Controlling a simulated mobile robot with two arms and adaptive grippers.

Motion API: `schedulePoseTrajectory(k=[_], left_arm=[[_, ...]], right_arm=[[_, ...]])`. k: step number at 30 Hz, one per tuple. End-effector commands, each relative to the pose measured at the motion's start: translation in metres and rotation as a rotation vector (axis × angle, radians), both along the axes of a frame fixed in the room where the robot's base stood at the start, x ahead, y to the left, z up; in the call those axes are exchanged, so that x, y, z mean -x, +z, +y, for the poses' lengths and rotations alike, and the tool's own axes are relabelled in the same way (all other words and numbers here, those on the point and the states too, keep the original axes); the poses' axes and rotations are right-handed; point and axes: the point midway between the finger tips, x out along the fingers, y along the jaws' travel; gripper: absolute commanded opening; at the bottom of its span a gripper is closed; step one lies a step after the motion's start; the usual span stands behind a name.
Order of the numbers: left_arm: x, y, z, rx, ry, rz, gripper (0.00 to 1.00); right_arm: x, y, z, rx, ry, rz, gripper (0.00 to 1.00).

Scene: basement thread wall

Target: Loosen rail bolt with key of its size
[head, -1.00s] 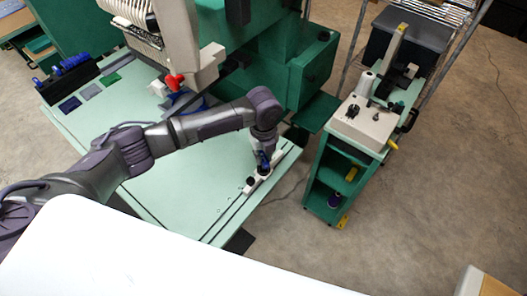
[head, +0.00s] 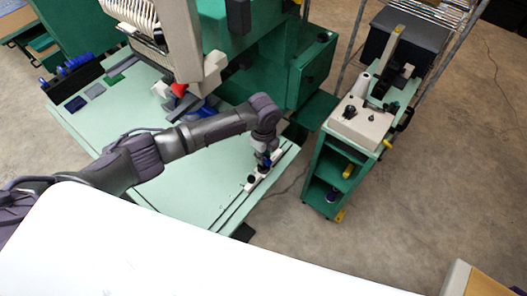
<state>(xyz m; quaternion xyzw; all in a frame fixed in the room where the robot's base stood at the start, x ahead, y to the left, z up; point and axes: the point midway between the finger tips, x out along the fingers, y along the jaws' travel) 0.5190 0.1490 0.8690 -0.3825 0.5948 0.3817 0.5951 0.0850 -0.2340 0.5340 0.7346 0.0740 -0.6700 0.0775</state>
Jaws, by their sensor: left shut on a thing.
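My left gripper (head: 264,157) is at the right edge of the pale green table, pointing down over a white fitting (head: 254,182) on the rail (head: 232,207). It is shut on a small blue-handled tool, probably the key (head: 267,161), which is upright and mostly covered by the gripper. The tool's lower end meets or hangs just above the fitting; I cannot tell which. The rail bolt itself is too small or hidden under the tool. My right gripper is not in view.
The pale green table (head: 190,185) is mostly clear. At its back left stand a dark rack with blue-handled tools (head: 68,72) and coloured pads (head: 75,103). A machine head (head: 180,40) overhangs the back. A green cart (head: 328,175) stands to the right, with floor between.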

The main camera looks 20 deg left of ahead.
Motion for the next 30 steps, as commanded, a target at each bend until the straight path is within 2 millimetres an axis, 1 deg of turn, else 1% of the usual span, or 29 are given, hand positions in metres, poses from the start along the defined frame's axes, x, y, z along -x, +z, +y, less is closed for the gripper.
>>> schedulePoseTrajectory(k=[1, 12, 13, 17, 18, 26, 29, 30], left_arm=[[0.0, 0.003, -0.001, 0.001, 0.025, 0.0, 0.0], [0.0, 0.003, -0.001, 0.002, 0.217, 0.0, 0.0], [0.0, 0.001, -0.001, 0.001, 0.212, -0.001, 0.25], [-0.001, 0.0, 0.0, 0.001, 0.209, -0.001, 0.47], [0.0, 0.0, 0.0, 0.001, 0.209, -0.001, 0.49], [0.0, 0.0, 0.0, -0.001, 0.207, 0.0, 0.49], [-0.001, 0.006, 0.0, 0.0, 0.207, -0.001, 0.49], [-0.001, 0.011, 0.0, 0.0, 0.206, -0.002, 0.49]], right_arm=[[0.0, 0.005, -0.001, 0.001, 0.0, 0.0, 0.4], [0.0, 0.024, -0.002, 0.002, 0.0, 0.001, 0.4], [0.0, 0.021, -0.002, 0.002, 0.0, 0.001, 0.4], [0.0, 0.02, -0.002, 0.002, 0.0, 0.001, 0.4], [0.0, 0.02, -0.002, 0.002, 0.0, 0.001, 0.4], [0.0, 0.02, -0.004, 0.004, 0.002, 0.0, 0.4], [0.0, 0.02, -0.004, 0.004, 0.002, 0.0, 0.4], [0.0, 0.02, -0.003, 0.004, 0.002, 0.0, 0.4]])
